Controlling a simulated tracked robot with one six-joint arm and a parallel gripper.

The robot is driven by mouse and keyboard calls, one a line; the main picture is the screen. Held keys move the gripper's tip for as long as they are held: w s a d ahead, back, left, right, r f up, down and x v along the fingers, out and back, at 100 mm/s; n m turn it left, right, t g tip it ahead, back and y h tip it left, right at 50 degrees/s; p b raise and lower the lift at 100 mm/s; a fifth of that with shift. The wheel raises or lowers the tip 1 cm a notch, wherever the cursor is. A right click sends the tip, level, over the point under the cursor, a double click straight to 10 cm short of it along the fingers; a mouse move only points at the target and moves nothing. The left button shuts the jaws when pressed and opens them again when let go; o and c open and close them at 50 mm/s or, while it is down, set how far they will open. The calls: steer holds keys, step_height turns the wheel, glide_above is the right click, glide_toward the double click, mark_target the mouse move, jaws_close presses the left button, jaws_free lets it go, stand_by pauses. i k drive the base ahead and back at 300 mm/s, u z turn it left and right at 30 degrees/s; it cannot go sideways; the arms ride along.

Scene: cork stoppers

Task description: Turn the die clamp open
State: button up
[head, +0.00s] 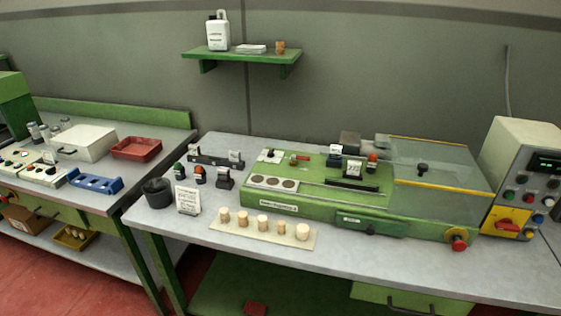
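A low green machine (295,200) stands on the grey bench in the middle of the head view. On its bed at the upper left is a small red-handled part (300,158). It may be the die clamp, but it is too small to be sure or to tell whether it is open. Dark blocks (352,168) with pale labels stand on the bed to its right, one beside a red-orange piece (372,160). A clear guard (430,165) with yellow edges covers the machine's right part. My gripper is not in view.
Several cork stoppers (263,222) stand on a pale strip at the bench front. A black cup (157,192) and white sign (188,200) stand left. A control box (523,175) stands right. A red knob (459,243) juts from the machine front. A shelf (240,56) hangs above.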

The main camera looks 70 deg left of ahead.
mark_target(293, 157)
steer(key=z, duration=0.05)
steer(key=k, duration=0.2)
steer(key=u, duration=2.15)
steer(key=i, duration=1)
steer(key=z, duration=0.1)
